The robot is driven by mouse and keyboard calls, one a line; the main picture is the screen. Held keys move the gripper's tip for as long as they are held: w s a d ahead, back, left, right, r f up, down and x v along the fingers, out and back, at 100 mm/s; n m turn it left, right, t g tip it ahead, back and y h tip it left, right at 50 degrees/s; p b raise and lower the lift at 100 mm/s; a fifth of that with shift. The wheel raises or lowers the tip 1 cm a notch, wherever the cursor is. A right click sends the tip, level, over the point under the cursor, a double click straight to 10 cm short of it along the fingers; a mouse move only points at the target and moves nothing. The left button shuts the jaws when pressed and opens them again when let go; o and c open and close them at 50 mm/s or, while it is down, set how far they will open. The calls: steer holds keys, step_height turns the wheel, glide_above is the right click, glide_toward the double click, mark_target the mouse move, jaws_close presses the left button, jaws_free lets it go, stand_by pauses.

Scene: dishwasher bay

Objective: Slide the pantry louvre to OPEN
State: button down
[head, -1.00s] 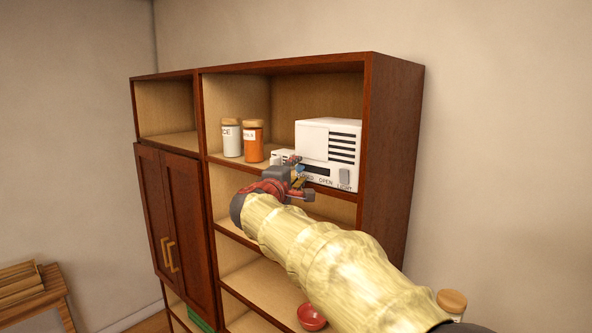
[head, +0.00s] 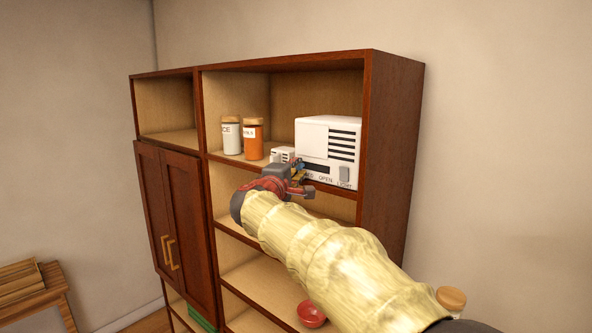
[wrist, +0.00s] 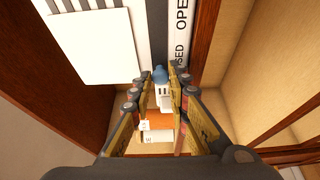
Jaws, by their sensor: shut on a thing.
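The pantry louvre is a white box (head: 312,150) with dark slats on the upper right shelf. A plain white plate (head: 313,138) covers the left of its slats; the right slats show. In the wrist view the plate (wrist: 92,47) is at upper left, beside an OPEN label (wrist: 181,18). A blue knob (wrist: 160,75) sits at the box's lower front. My gripper (head: 300,172) is at the box's lower left front, with its fingertips (wrist: 162,88) shut on the blue knob. The fingers partly hide the label and the knob in the head view.
A small white box (head: 282,154) stands left of the louvre box. Orange (head: 253,141) and white (head: 231,137) jars stand further left. A brown cabinet door (head: 189,235) is at left.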

mark_target(322, 169)
steer(key=shift+f, duration=0.2)
stand_by(0.3)
steer(key=shift+s+d+b, duration=0.25)
steer(key=shift+d+b, duration=0.05)
steer(key=shift+b, duration=0.25)
steer(key=s+d+b, duration=0.2)
steer(key=d+b, duration=0.1)
steer(key=s+d+b, duration=0.1)
steer(key=d+b, duration=0.1)
steer(key=shift+s+f, duration=0.1)
steer(key=shift+s, duration=0.3)
steer(key=c, duration=2.2)
jaws_free()
steer(key=o, duration=0.4)
steer(key=shift+s+d, duration=0.15)
steer(key=shift+d, duration=0.05)
steer(key=shift+o, duration=0.4)
steer(key=shift+a+r, duration=0.1)
steer(key=shift+r, duration=0.1)
steer(key=shift+s, duration=0.1)
